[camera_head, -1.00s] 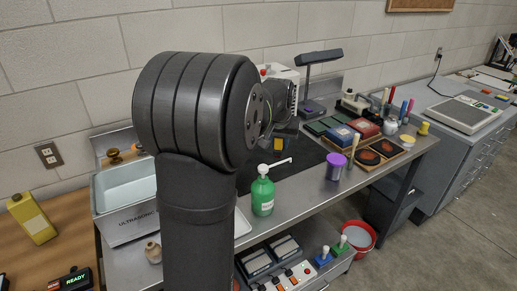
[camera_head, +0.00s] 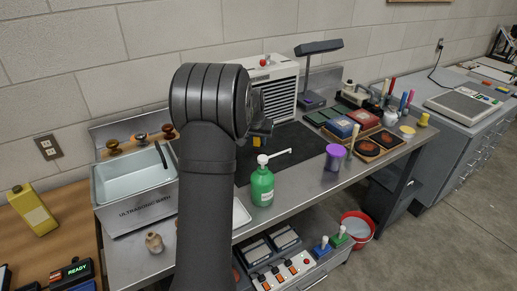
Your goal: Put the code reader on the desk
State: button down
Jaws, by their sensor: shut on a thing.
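My arm rises in front of the steel bench, and its wrist hides much of my gripper (camera_head: 262,127), which shows just right of the wrist above the black mat (camera_head: 298,150). A small yellow piece (camera_head: 257,141) shows at the gripper and seems to be part of the code reader held in it. The rest of the held thing is hidden. A brown wooden top at the lower left (camera_head: 62,236) looks like the desk. It bears a yellow container (camera_head: 33,210) and a black device with a READY display (camera_head: 71,273).
The ultrasonic bath (camera_head: 135,205) stands between the wooden top and my arm. A green pump bottle (camera_head: 262,187), a purple-lidded jar (camera_head: 334,158) and a white vented machine (camera_head: 280,88) stand on the bench. A red bucket (camera_head: 358,227) is on the floor.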

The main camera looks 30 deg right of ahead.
aim_at(258, 148)
jog(key=shift+f, duration=1.95)
jog(key=shift+f, duration=0.15)
jog(key=c, duration=1.2)
grip_release()
jog(key=shift+o, duration=0.2)
jog(key=shift+o, duration=0.4)
jog(key=v, duration=1.2)
